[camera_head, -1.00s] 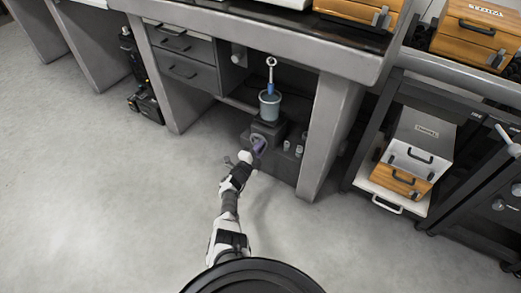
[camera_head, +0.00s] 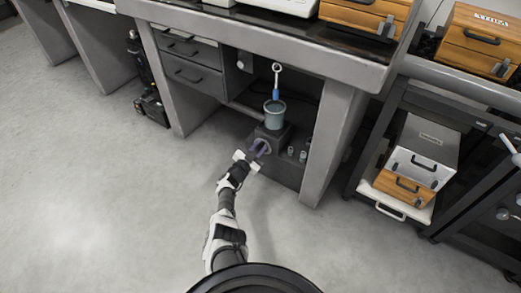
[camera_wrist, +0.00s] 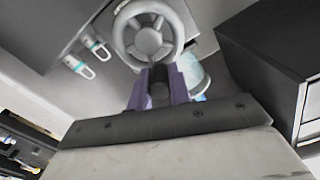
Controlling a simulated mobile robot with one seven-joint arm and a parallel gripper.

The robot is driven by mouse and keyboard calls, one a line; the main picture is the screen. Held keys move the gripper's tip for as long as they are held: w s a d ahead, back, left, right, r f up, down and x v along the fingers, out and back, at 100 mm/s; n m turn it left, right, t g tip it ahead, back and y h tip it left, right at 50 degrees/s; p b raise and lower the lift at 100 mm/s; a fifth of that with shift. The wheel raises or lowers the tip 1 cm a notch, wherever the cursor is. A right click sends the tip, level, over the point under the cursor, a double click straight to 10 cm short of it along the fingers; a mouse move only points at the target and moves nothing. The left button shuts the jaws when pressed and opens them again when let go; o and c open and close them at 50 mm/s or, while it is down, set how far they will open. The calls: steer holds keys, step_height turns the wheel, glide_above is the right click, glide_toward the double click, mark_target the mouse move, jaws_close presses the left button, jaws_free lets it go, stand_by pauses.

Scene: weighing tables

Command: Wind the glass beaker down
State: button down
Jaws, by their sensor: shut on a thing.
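The glass beaker (camera_head: 274,112) stands on a dark grey stand (camera_head: 268,140) under the weighing table, with a ring-ended blue tool (camera_head: 276,82) above it. In the wrist view part of the beaker (camera_wrist: 196,75) shows behind the handwheel. The grey spoked handwheel (camera_wrist: 150,38) is on the stand's front. My gripper (camera_wrist: 160,88) has purple fingers shut on the lower part of the handwheel, with a dark piece between them. In the head view my gripper (camera_head: 258,149) reaches the front of the stand; the wheel there is mostly hidden.
A grey drawer block (camera_head: 195,75) hangs left of the stand, and a thick table leg (camera_head: 325,140) stands right of it. A black trolley (camera_head: 375,150) with cases is at right. The floor in front is clear.

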steer(key=shift+w+a+n, duration=0.15)
steer(key=shift+a+n, duration=0.1)
steer(key=shift+n, duration=0.75)
steer(key=c, duration=1.3)
jaws_free()
steer(key=shift+a, duration=0.1)
steer(key=shift+s+a+r+p, duration=0.15)
steer(key=shift+s+a+p, duration=0.1)
steer(key=shift+s+p, duration=0.15)
steer(key=shift+p+v, duration=3.05)
steer(key=shift+v, duration=3.3)
